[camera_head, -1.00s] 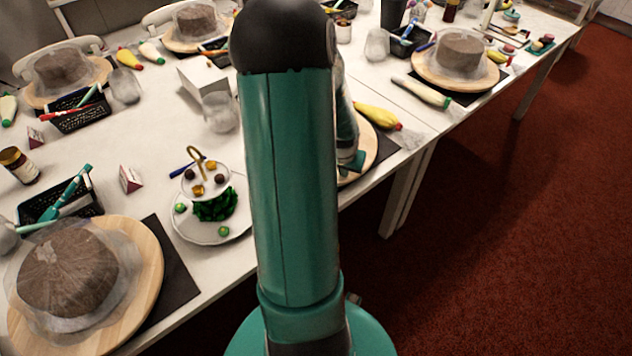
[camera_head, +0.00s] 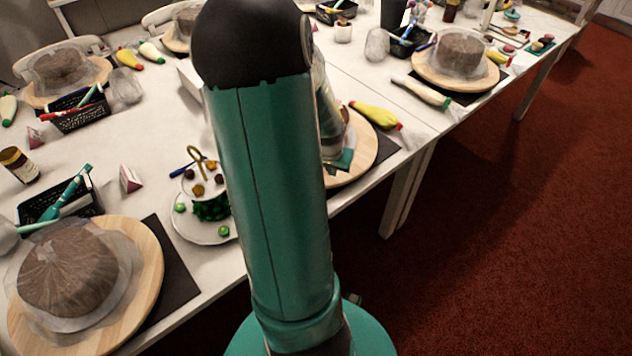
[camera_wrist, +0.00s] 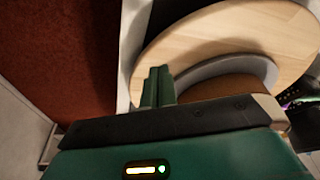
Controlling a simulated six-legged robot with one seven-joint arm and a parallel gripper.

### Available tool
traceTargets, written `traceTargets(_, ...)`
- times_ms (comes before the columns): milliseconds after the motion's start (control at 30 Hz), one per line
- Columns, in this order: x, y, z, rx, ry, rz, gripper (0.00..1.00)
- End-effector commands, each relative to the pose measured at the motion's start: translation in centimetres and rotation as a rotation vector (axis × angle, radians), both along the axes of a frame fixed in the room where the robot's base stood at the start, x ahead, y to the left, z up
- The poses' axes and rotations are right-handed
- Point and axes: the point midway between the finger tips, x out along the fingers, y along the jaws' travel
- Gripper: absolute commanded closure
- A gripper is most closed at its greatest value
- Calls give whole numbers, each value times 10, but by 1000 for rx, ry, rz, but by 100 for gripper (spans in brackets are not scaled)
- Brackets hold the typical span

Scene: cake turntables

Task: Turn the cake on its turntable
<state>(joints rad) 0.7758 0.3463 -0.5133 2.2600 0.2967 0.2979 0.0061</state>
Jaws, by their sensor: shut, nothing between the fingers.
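The turntable's round wooden top (camera_head: 371,153) shows right of my arm in the head view, near the table's edge. In the wrist view the wooden top (camera_wrist: 215,29) fills the upper right. The brown cake (camera_wrist: 226,88) with a pale rim around it sits on the top there, its lower part hidden by my gripper's body. In the head view my arm hides most of this cake. My gripper (camera_wrist: 157,86) is shut and empty, beside the cake over the board's near part. It also shows in the head view (camera_head: 341,162). Contact with the board cannot be told.
A yellow piping bag (camera_head: 374,116) lies just behind the turntable. Another wrapped cake (camera_head: 68,272) stands on a board at the lower left. A tiered stand (camera_head: 205,182) is left of my arm. Red carpet (camera_head: 500,230) lies open to the right.

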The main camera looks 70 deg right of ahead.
Motion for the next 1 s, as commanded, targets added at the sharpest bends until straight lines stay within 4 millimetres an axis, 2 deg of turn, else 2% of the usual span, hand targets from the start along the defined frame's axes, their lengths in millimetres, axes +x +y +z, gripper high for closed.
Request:
traceTargets(100, 8, 12, 0, 0, 1, 2, 100)
traceTargets(267, 17, 14, 0, -1, 1, 2, 100)
traceTargets(533, 64, 21, 0, -1, 2, 4, 100)
traceTargets(1000, 66, 22, -1, -1, 0, -2, 100)
